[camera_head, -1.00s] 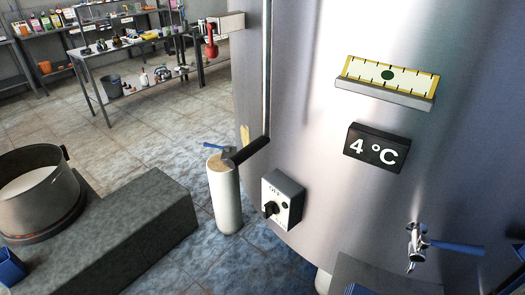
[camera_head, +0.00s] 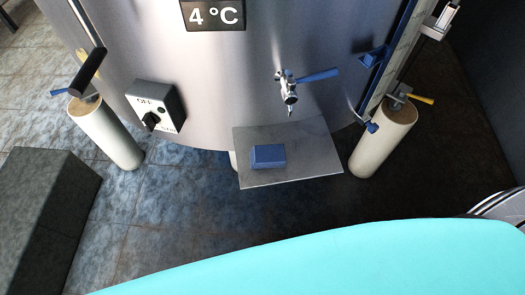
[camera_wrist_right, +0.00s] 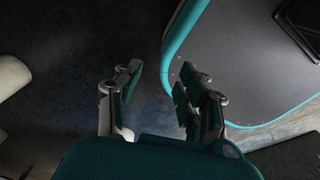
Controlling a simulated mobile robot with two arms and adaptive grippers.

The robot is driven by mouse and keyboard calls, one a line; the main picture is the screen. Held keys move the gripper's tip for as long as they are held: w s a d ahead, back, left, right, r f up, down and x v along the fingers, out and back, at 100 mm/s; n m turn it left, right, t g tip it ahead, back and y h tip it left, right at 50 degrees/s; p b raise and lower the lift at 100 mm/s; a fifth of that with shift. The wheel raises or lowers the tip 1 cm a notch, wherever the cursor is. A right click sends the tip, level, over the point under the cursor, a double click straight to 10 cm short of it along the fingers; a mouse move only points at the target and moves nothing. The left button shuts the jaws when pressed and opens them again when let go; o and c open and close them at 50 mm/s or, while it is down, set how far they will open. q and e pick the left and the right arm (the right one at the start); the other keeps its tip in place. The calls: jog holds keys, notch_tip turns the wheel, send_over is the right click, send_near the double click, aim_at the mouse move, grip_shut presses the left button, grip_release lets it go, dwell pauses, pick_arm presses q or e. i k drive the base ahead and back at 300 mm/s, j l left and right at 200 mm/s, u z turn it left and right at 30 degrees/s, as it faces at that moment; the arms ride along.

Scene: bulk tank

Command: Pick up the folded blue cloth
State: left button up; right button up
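The folded blue cloth (camera_head: 268,156) is a small dark-blue block shape. It lies on the grey metal shelf (camera_head: 310,160) at the front of the tank, below the tap. My right gripper (camera_wrist_right: 155,88) shows in the right wrist view, with its two fingers apart and nothing between them. The cloth does not show in that view. My left gripper is not in any view.
The tap (camera_head: 289,92) with a blue lever is above the shelf. A control box (camera_head: 155,108) is on the tank at left. White posts (camera_head: 107,133) and (camera_head: 382,140) stand either side. A grey block (camera_head: 40,215) is at far left.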

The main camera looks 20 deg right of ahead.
aim_at(267, 156)
jog(key=k+l+u, duration=0.25)
jog(key=u, duration=0.25)
jog(key=k+l+u, duration=0.1)
jog(key=k+u, duration=0.25)
jog(key=u, duration=0.15)
